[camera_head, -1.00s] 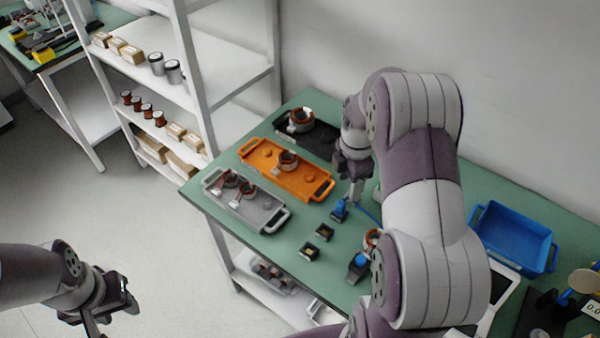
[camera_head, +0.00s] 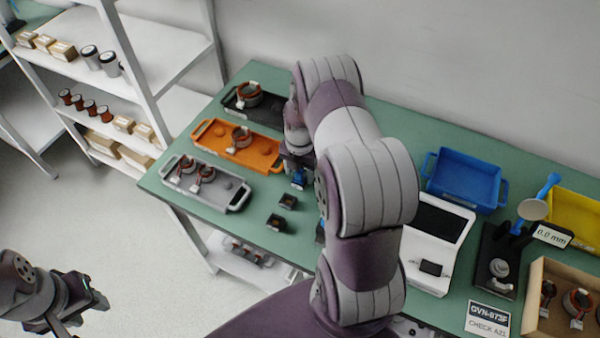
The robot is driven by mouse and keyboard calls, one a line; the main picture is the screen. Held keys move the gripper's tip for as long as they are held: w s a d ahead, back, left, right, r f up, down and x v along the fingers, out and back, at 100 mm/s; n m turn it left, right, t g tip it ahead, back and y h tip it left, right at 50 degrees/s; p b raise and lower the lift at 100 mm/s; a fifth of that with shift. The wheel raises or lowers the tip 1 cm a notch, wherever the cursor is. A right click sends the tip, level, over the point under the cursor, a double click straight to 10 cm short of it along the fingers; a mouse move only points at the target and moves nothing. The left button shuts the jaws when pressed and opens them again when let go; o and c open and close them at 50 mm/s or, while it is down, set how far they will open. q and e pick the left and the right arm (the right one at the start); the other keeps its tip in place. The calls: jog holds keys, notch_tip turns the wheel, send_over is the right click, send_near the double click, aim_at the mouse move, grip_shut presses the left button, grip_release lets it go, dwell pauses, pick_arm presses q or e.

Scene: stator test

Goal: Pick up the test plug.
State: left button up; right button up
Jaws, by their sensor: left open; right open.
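The blue test plug (camera_head: 299,180) stands on the green bench, to the right of the grey tray and just above the small dark blocks in the picture. My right gripper (camera_head: 297,164) is open and right over the plug, its fingers at the plug's top. The fingers partly cover the plug, and I cannot tell whether they touch it. My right arm hides the bench just to the right. My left gripper (camera_head: 92,302) is open and empty, off the bench at the lower left, above the floor.
Grey (camera_head: 207,192), orange (camera_head: 262,162) and black (camera_head: 236,106) trays with stators lie left of my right gripper. Two small dark blocks (camera_head: 275,222) sit nearby. A white tester (camera_head: 440,217), a blue bin (camera_head: 465,178) and a yellow bin (camera_head: 570,207) stand right of my arm.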

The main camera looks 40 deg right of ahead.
jog(key=shift+w+f, duration=0.2)
jog(key=shift+f, duration=0.35)
jog(key=shift+s+r, duration=0.1)
grip_shut()
